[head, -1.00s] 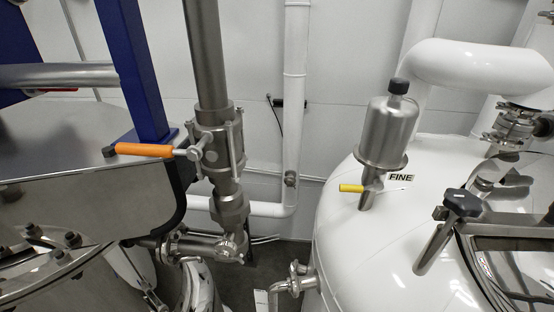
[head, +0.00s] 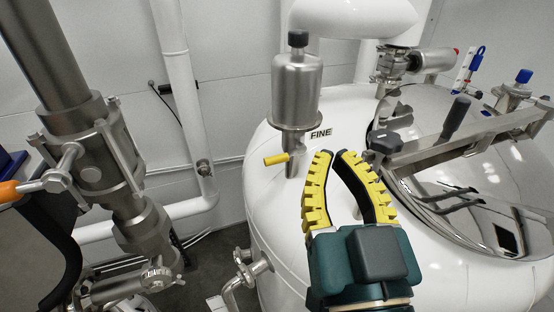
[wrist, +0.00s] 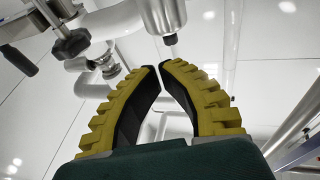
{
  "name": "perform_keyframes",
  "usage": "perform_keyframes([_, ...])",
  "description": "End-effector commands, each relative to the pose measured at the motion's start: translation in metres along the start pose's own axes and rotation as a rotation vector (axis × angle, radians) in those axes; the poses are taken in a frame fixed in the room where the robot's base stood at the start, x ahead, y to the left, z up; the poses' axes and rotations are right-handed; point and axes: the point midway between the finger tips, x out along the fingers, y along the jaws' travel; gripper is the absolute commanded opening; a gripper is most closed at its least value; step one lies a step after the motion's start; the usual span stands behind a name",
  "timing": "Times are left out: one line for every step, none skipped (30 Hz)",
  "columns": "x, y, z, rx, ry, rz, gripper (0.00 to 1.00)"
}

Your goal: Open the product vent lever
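A small yellow lever (head: 276,159) sticks out to the left from the pipe under a steel canister (head: 297,92) on the white tank. A label beside it reads FINE. My gripper (head: 334,154) is in front of the tank, to the right of the yellow lever and apart from it in the picture. Its yellow-and-black fingers bow outward and their tips come together, with nothing between them. In the wrist view, the fingertips (wrist: 160,67) appear below the canister's dark cap (wrist: 169,40). The yellow lever is not visible there. No lever is labelled as product vent.
An orange lever (head: 12,190) on a steel valve (head: 90,150) is partly cut off at the left edge. A clamp with a black knob (head: 385,141) and a hatch bar (head: 450,145) stand to the right of my gripper. A white pipe (head: 180,90) runs down the wall.

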Motion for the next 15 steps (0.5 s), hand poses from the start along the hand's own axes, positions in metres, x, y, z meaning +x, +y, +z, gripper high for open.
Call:
perform_keyframes([0.007,0.002,0.023,0.007,-0.042,-0.036,0.0])
perform_keyframes([0.013,0.002,0.029,0.013,-0.074,-0.065,0.0])
perform_keyframes([0.018,0.0,0.035,0.018,-0.115,-0.103,0.0])
perform_keyframes([0.021,-0.001,0.039,0.02,-0.145,-0.132,0.0])
perform_keyframes([0.023,-0.003,0.041,0.02,-0.172,-0.159,0.0])
perform_keyframes([0.024,-0.005,0.042,0.019,-0.203,-0.194,0.0])
perform_keyframes([0.023,-0.007,0.043,0.018,-0.225,-0.217,0.0])
perform_keyframes([0.023,-0.009,0.043,0.016,-0.245,-0.238,0.0])
perform_keyframes([0.022,-0.011,0.043,0.014,-0.265,-0.26,0.0])
perform_keyframes([0.021,-0.012,0.042,0.013,-0.277,-0.274,0.0])
perform_keyframes([0.02,-0.013,0.042,0.012,-0.287,-0.284,0.0])
perform_keyframes([0.02,-0.015,0.041,0.011,-0.295,-0.294,0.0])
perform_keyframes([0.02,-0.015,0.04,0.01,-0.298,-0.298,0.0])
perform_keyframes([0.02,-0.015,0.039,0.01,-0.3,-0.3,0.0])
perform_keyframes([0.02,-0.015,0.038,0.01,-0.301,-0.301,0.0])
